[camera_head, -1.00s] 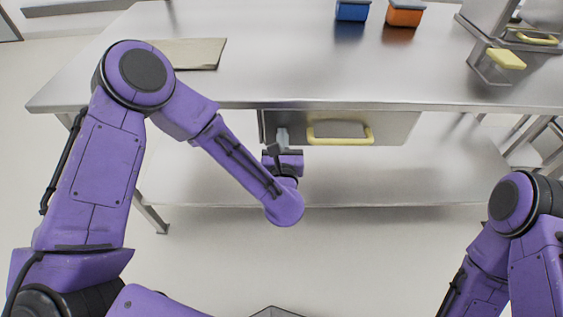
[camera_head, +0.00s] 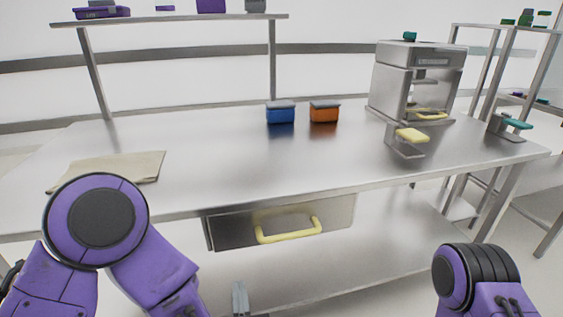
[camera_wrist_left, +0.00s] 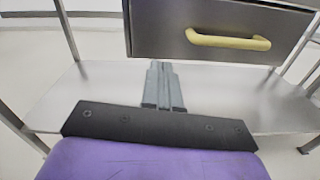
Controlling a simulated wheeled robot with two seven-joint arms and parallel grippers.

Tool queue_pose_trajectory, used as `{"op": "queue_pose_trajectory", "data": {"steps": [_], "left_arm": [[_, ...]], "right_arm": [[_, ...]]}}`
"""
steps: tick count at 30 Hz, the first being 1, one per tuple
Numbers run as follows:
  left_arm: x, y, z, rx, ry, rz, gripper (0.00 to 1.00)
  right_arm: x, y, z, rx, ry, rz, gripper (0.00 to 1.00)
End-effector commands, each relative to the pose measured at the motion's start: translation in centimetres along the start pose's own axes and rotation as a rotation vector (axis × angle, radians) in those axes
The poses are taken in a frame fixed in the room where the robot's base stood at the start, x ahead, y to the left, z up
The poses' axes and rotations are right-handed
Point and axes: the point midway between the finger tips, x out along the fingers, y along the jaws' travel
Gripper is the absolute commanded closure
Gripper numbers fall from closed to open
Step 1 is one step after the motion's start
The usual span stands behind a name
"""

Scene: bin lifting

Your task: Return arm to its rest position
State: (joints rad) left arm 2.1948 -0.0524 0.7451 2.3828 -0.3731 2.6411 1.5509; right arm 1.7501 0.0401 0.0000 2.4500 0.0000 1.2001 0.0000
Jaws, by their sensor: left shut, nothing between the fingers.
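My left arm (camera_head: 170,275) comes in from the lower left in the head view, in front of the table. The tip of my left gripper (camera_head: 240,298) shows at the bottom edge, below and in front of the drawer (camera_head: 230,229). In the left wrist view my left gripper (camera_wrist_left: 164,88) has its grey fingers together, with nothing between them, over the lower shelf (camera_wrist_left: 225,100) and apart from the yellow drawer handle (camera_wrist_left: 228,40). Part of my right arm (camera_head: 470,275) shows at the lower right; its gripper is out of view.
The steel table (camera_head: 230,165) holds a beige cloth (camera_head: 115,170), a blue container (camera_head: 280,115), an orange container (camera_head: 324,114) and a coffee machine (camera_head: 390,85). A yellow-handled holder (camera_head: 410,138) stands near the machine. The middle of the tabletop is clear.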

Motion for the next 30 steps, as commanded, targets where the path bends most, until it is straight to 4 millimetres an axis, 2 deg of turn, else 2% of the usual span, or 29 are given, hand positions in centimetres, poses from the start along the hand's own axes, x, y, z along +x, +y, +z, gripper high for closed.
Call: {"op": "queue_pose_trajectory", "data": {"steps": [2,4,5,6,7,9,12,15,18,23,24,26,30], "left_arm": [[-0.1,-1.8,-0.3,0.264,0.0,-0.097,1.0],[0.2,-3.0,-2.0,0.676,-0.012,-0.223,1.0],[0.3,-3.1,-3.6,0.885,-0.01,-0.284,1.0],[0.4,-2.7,-6.4,1.169,-0.002,-0.379,1.0],[0.2,-2.0,-9.0,1.377,0.01,-0.463,1.0],[-0.9,0.6,-14.9,1.783,0.039,-0.683,1.0],[-3.5,5.0,-21.4,2.135,0.073,-0.987,1.0],[-6.3,9.5,-25.8,2.308,0.112,-1.242,1.0],[-9.0,13.8,-28.6,2.38,0.179,-1.442,1.0],[-13.0,20.5,-31.5,2.397,0.372,-1.614,1.0],[-14.7,21.4,-32.2,2.382,0.4,-1.665,1.0],[-14.3,21.5,-28.5,2.383,0.39,-1.654,1.0],[-14.3,21.9,-24.2,2.383,0.389,-1.65,1.0]], "right_arm": [[0.0,0.0,0.0,0.0,0.0,0.0,0.53],[0.0,0.0,0.0,0.0,0.0,0.0,0.53],[0.0,0.0,0.0,0.0,0.0,0.0,0.53],[0.0,0.0,0.0,0.0,0.0,0.0,0.53],[0.0,0.0,0.0,0.0,0.0,0.0,0.53],[0.0,0.0,0.0,0.0,0.0,0.0,0.53],[0.0,0.0,0.0,0.0,0.0,0.0,0.53],[0.0,0.0,0.0,0.0,0.0,0.0,0.53],[0.0,0.0,0.0,0.0,0.0,0.0,0.53],[0.0,0.0,0.0,0.0,0.0,0.0,0.53],[0.0,0.0,0.0,0.0,0.0,0.0,0.53],[-3.3,0.3,-1.3,-0.001,-0.001,0.001,0.53],[-7.3,0.6,-3.0,0.0,0.001,0.0,0.53]]}}
